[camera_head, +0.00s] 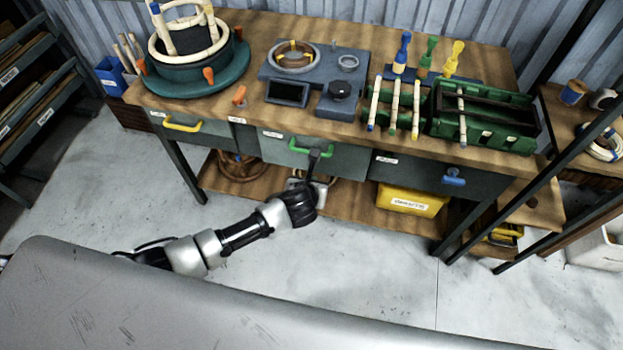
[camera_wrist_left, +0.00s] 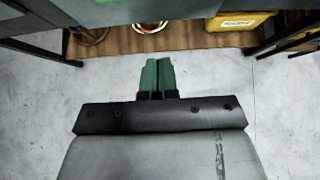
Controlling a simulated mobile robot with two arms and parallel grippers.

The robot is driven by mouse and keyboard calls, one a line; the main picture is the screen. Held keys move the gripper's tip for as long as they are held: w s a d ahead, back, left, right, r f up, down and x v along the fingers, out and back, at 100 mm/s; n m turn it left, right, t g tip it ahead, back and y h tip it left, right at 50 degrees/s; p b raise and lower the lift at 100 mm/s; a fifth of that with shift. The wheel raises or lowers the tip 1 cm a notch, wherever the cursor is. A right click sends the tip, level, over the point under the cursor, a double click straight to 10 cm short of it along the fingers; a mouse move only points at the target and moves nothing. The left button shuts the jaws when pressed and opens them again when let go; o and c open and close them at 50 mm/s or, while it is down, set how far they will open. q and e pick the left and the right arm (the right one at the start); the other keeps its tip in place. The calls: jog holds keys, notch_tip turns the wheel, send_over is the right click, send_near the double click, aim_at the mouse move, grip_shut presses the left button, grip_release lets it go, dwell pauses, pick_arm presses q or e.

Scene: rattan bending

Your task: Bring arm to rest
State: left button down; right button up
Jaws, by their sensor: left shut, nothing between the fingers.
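My left arm comes in from the left in the head view, and its gripper (camera_head: 314,158) is in front of the bench's middle drawer, by the green handle (camera_head: 296,147). In the left wrist view the two green fingers (camera_wrist_left: 158,62) lie side by side, shut, with nothing between them. The drawer front (camera_wrist_left: 100,12) shows beyond them at the top. Whether the fingertips touch the handle, I cannot tell. My right arm and gripper are not in view.
The wooden bench (camera_head: 255,115) carries a round rattan form (camera_head: 190,75), a grey gauge station (camera_head: 330,65) and a green rack (camera_head: 480,120). A yellow bin (camera_head: 410,202) is on the lower shelf. The concrete floor (camera_head: 370,260) before the bench is clear.

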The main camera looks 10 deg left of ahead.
pick_arm(q)
jog(key=s+a+f+n+g, duration=0.3)
jog(key=s+a+f+n, duration=0.1)
jog(key=s+f+n, duration=0.6)
jog(key=s+a+f+n+g, duration=0.2)
jog(key=s+a+f+n, duration=0.3)
jog(key=s+f+n, duration=0.5)
jog(key=s+a+f+n+g, duration=0.1)
jog(key=s+f+n, duration=0.2)
jog(key=s, duration=0.5)
jog(key=s+a+f+n+g, duration=0.1)
jog(key=s+f+n, duration=0.3)
jog(key=s+n, duration=0.2)
jog(key=s+a+f+n+g, duration=0.2)
jog(key=s+f+n, duration=0.2)
jog(key=s, duration=0.6)
jog(key=shift+s+f+n, duration=0.25)
jog(key=shift+s+n, duration=0.15)
